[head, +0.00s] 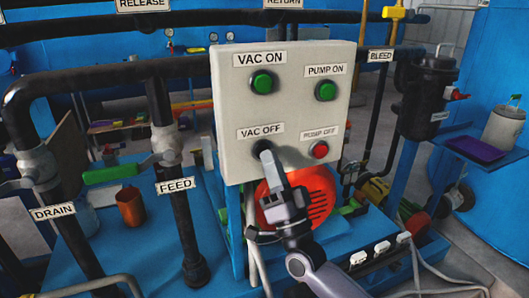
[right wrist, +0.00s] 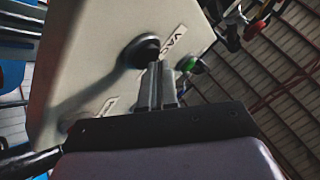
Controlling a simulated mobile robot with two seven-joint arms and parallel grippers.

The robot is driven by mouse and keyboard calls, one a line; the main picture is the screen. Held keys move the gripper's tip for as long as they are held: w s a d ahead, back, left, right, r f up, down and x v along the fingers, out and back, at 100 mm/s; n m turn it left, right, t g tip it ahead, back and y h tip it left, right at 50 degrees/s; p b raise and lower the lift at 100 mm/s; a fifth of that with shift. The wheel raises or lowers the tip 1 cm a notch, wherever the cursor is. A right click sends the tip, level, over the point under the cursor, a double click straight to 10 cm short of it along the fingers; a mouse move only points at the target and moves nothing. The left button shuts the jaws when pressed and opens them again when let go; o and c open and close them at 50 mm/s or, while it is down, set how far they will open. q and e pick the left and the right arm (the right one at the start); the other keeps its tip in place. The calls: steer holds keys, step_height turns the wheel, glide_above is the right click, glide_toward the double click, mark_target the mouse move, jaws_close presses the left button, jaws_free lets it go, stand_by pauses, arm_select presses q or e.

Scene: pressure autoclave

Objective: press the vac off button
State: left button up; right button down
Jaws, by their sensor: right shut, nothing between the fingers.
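The vac off button (head: 261,146) is at the lower left of the pale control box (head: 230,110), under its "VAC OFF" label (head: 261,131). Only its dark rim shows; its face is mostly hidden by my right gripper (head: 267,163). That gripper is shut and empty, its fingertips at the button. In the right wrist view, the shut fingertips (right wrist: 155,68) overlap the edge of the dark round button housing (right wrist: 138,51). I cannot tell whether they touch the button or whether it is pressed in. My left gripper is not in view.
The green vac on button (head: 262,82) is above, the green pump on button (head: 326,91) upper right, and the red pump off button (head: 319,150) to the right. Black pipes (head: 160,110) stand left of the box. A black canister (head: 425,95) is at the right.

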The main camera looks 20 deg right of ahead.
steer(key=shift+s+p, duration=0.3)
steer(key=shift+s, duration=0.4)
steer(key=s+p, duration=0.2)
steer(key=s, duration=0.3)
steer(key=shift+a, duration=0.2)
steer(key=shift+f, duration=0.1)
stand_by(0.5)
